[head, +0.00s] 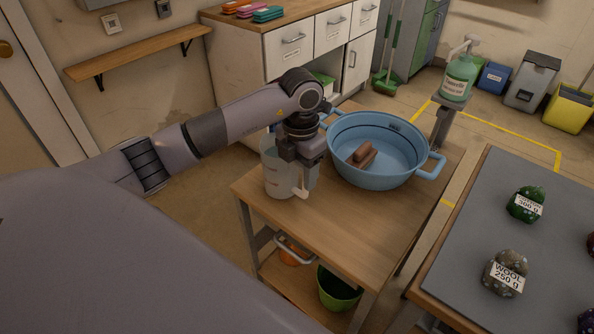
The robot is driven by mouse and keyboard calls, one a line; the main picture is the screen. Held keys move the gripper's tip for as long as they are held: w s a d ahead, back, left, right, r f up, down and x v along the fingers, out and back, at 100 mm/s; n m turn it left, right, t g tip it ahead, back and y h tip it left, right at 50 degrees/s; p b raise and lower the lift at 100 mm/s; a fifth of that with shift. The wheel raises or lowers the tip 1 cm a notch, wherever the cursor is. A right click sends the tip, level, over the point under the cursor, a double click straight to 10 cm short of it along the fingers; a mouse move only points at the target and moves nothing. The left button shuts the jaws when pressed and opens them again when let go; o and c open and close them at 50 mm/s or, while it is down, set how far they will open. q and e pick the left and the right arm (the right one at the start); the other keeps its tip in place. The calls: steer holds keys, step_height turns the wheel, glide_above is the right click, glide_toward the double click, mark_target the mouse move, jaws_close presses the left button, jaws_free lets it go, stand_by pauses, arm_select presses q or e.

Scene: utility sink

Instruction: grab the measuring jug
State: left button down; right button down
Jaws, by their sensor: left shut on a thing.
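The measuring jug (275,176) is clear with a pale handle and red markings. It stands upright at the left edge of the wooden cart top (330,229), or just above it; I cannot tell which. My left gripper (304,176) comes down from above at the jug's right side and is shut on the jug. The gripper and wrist hide part of the jug's rim and side. My right gripper is not in view.
A blue basin (408,162) with a brown block (362,155) in it stands right of the jug. A green pump bottle (459,78) is behind. The cart's front top is clear.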

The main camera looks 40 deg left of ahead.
arm_select(q)
steer(key=shift+w+r, duration=0.1)
steer(key=shift+r, duration=1.25)
step_height(320, 180, up, 17)
steer(key=p, duration=0.2)
